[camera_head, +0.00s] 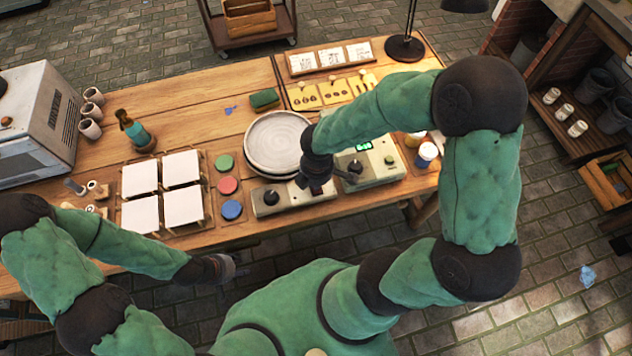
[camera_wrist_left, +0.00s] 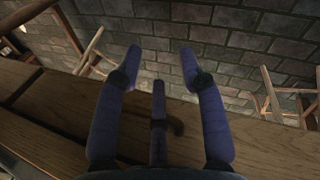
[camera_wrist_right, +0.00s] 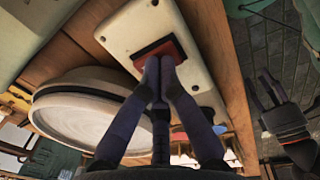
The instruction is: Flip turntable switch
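The turntable is a round grey disc (camera_head: 277,140) with a cream control box (camera_head: 283,206) at its front; both also show in the right wrist view, the disc (camera_wrist_right: 85,118) at left and the box (camera_wrist_right: 130,30) at top. A dark red switch (camera_wrist_right: 158,48) is set in the box. My right gripper (camera_head: 316,188) is shut, and its fingertips (camera_wrist_right: 160,68) are together at the switch's edge, seemingly touching it. The fingers hide part of the switch. My left gripper (camera_head: 232,268) is open and empty in front of the table, with fingers spread in its wrist view (camera_wrist_left: 160,60).
A box with a green display (camera_head: 375,165) stands right of the turntable. Red, green and blue paint discs (camera_head: 228,185) and white tiles (camera_head: 183,206) lie to the left. A green sponge (camera_head: 264,99) is behind.

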